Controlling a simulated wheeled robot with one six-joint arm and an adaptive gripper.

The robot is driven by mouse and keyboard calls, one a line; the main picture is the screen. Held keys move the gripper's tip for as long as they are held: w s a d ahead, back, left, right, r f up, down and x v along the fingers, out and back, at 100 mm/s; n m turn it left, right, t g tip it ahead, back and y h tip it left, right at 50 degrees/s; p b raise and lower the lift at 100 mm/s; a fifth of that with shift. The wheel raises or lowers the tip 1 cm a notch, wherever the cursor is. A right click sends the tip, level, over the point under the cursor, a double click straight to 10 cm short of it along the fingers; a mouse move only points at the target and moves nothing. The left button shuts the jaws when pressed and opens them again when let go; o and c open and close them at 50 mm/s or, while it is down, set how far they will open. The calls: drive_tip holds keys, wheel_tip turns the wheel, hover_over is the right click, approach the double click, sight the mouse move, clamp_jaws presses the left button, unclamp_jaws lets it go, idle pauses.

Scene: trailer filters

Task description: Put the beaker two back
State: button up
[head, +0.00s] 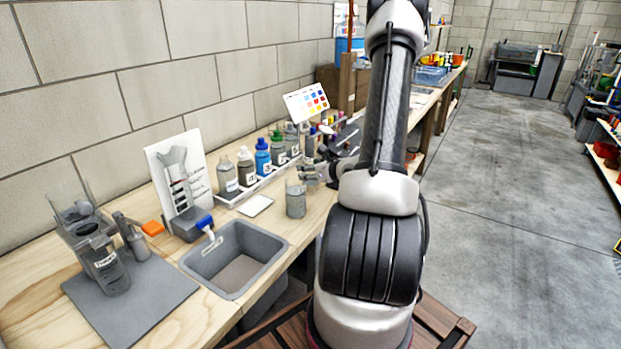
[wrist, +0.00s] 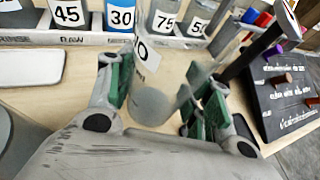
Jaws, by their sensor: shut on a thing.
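A clear beaker (head: 296,199) with grey contents is upright at the bench's front edge, right of the sink. In the wrist view the beaker (wrist: 152,104) is between the green-padded fingers of my gripper (wrist: 166,88). My gripper (head: 311,174) is shut on it, near its upper part in the head view. A white tag ending in "0" shows at the beaker's top; the rest of the tag is hidden. I cannot tell whether the beaker's base touches the bench. No number two is readable on it.
A white rack (head: 240,192) holds several labelled bottles behind the beaker. A white card (head: 255,206) lies to its left, near the grey sink (head: 237,258). A black board with coloured pegs (wrist: 285,95) stands close on the right. A mat (head: 130,300) with grey equipment is far left.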

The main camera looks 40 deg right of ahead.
drive_tip(key=shift+f, duration=1.3)
drive_tip(key=o, duration=1.2)
drive_tip(key=shift+f, duration=0.1)
drive_tip(key=shift+o, duration=0.2)
drive_tip(key=shift+s+r, duration=0.1)
drive_tip(key=shift+r, duration=0.1)
drive_tip(key=v, duration=1.1)
drive_tip(key=shift+s+a+r, duration=0.1)
drive_tip(key=shift+s, duration=0.3)
